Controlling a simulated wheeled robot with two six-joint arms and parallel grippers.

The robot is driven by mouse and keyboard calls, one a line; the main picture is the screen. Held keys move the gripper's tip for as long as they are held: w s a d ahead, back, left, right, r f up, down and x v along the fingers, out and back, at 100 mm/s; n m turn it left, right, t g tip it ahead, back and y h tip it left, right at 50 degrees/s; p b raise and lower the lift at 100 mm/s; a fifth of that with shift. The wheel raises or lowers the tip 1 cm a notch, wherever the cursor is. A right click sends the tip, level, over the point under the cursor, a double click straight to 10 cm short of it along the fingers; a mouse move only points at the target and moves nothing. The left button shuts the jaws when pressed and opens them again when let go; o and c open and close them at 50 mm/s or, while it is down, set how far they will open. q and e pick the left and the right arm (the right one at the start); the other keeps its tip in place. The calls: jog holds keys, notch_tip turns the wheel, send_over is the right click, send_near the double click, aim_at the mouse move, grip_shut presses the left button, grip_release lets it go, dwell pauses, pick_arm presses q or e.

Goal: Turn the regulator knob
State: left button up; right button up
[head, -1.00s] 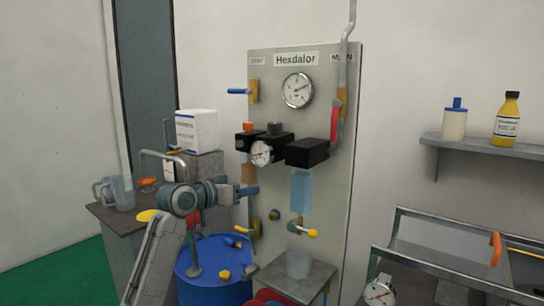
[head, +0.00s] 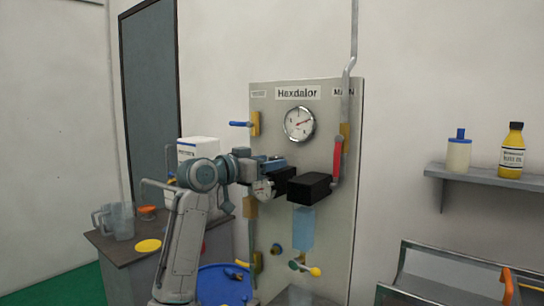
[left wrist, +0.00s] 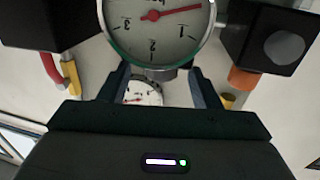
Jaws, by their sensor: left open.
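My left gripper (head: 274,163) is at the black regulator block (head: 284,182) on the panel, its fingers in front of the block's top. In the head view it hides the knob area on top of the block. In the left wrist view the gripper (left wrist: 158,82) is open, one finger on each side. A short grey round part (left wrist: 152,74) shows between the fingers, under the small gauge (left wrist: 158,20); I cannot tell whether they touch it. My right gripper is not in view.
The panel carries a large gauge (head: 299,124), a red lever (head: 337,158), a blue lever (head: 240,124) and another black block (head: 309,188). A blue drum (head: 225,285) stands below. A shelf (head: 485,177) with bottles is at right.

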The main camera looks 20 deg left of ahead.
pick_arm(q)
jog(key=shift+x, duration=0.95)
jog(key=shift+c, duration=0.7)
jog(key=c, duration=0.9)
jog(key=shift+o, duration=0.2)
jog(key=shift+d+r+n+t+y+p, duration=0.15)
jog(key=shift+n+t+y+p, duration=0.55)
jog(key=shift+n+y+p, duration=0.5)
jog(key=n+y, duration=0.1)
jog(key=y, duration=0.1)
jog(key=shift+s+t+y+p, duration=0.1)
jog(key=shift+t+y+p, duration=0.2)
jog(key=shift+y, duration=0.1)
jog(key=shift+n+y, duration=0.3)
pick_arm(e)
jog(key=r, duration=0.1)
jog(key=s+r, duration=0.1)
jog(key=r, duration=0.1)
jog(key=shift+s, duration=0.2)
pick_arm(q)
jog(key=shift+f, duration=0.2)
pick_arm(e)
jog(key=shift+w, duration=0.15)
pick_arm(q)
jog(key=o, duration=1)
